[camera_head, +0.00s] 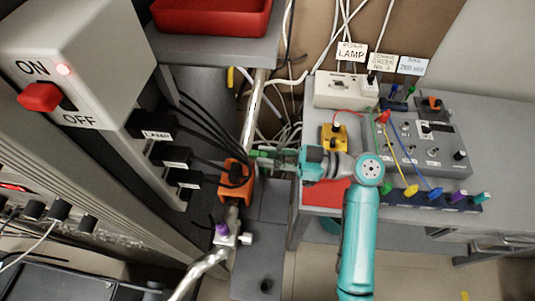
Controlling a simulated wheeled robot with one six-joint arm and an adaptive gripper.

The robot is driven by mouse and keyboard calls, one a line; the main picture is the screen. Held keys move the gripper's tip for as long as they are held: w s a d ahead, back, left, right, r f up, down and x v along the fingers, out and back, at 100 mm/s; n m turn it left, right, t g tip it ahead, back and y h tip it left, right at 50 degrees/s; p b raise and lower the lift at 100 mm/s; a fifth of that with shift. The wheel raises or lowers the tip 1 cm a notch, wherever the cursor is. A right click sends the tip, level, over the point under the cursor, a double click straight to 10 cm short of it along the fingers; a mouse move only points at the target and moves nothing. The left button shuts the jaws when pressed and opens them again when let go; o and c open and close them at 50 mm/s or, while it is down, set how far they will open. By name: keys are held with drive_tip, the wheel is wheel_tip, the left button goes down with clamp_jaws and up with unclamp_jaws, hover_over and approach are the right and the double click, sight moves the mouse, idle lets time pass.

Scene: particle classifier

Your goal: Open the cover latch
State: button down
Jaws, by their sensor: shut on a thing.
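My teal arm reaches up from the lower right, and my gripper (272,155) points left. It is shut on a small green part (258,153) beside the pipe. I take this green part to be the latch, but it is small and partly hidden by the fingers. An orange housing (236,181), which may be the cover, sits around the pipe just below and to the left of the fingertips. I cannot tell whether the latch is open or closed.
A metal pipe (254,108) runs past the gripper, with a purple knob (222,229) lower down. Black cables enter the cabinet at left, which has a red switch (40,97). A grey bench (495,120) with a control box and colored leads stands at right.

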drive_tip(key=shift+d+f+y, duration=0.25)
drive_tip(key=shift+d+y, duration=0.2)
drive_tip(key=shift+y, duration=0.5)
drive_tip(key=shift+d+f+y, duration=0.2)
drive_tip(key=shift+d+y, duration=0.3)
drive_tip(key=shift+y, duration=0.4)
drive_tip(key=shift+d+f+y, duration=0.25)
drive_tip(key=shift+d+y, duration=0.2)
drive_tip(key=shift+y, duration=0.5)
drive_tip(key=c, duration=1.1)
unclamp_jaws()
wheel_tip(320, 180, up, 10)
